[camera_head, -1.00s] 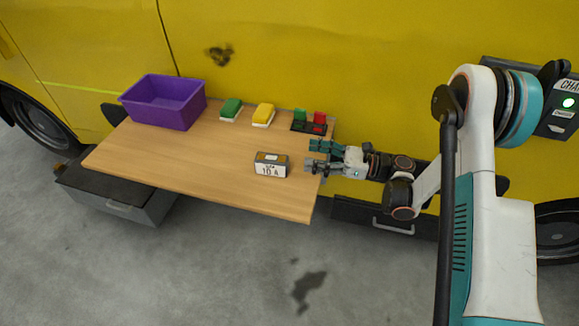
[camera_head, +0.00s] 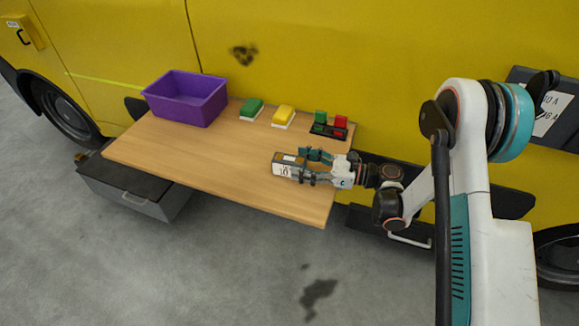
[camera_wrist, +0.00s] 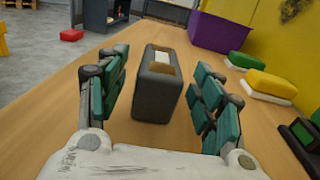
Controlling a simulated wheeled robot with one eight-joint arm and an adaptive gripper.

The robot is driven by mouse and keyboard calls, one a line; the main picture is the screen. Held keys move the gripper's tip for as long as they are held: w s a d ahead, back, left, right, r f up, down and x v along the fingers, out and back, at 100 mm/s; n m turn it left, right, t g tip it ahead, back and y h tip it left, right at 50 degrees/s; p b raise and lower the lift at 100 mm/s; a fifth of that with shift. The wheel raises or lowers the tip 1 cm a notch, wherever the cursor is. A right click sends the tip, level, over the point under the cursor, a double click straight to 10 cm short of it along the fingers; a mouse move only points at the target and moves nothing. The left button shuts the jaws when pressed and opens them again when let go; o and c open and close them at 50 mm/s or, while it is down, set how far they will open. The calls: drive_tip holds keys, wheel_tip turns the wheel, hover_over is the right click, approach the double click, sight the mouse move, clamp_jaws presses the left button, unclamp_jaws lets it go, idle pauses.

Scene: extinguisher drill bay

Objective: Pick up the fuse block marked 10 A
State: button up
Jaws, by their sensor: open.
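The fuse block marked 10 A (camera_head: 284,169) stands on the wooden table (camera_head: 190,160) near its right end. In the wrist view the block (camera_wrist: 158,88) is dark grey with a brown and white patch on top. It stands between the teal finger pads of my gripper (camera_wrist: 155,100), with a gap on both sides. My gripper (camera_head: 312,167) is open around the block, low over the table, and holds nothing.
A purple bin (camera_head: 187,100) stands at the table's back left. A green block (camera_head: 251,109), a yellow block (camera_head: 283,116) and a dark holder with green and red pieces (camera_head: 330,128) line the back edge. The yellow vehicle side (camera_head: 330,50) rises behind.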

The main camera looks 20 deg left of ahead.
sight(289, 161)
drive_tip(key=a+b, duration=0.1)
drive_tip(key=a, duration=0.3)
drive_tip(key=shift+a, duration=0.15)
drive_tip(key=c, duration=1.3)
drive_tip(key=shift+o, duration=0.2)
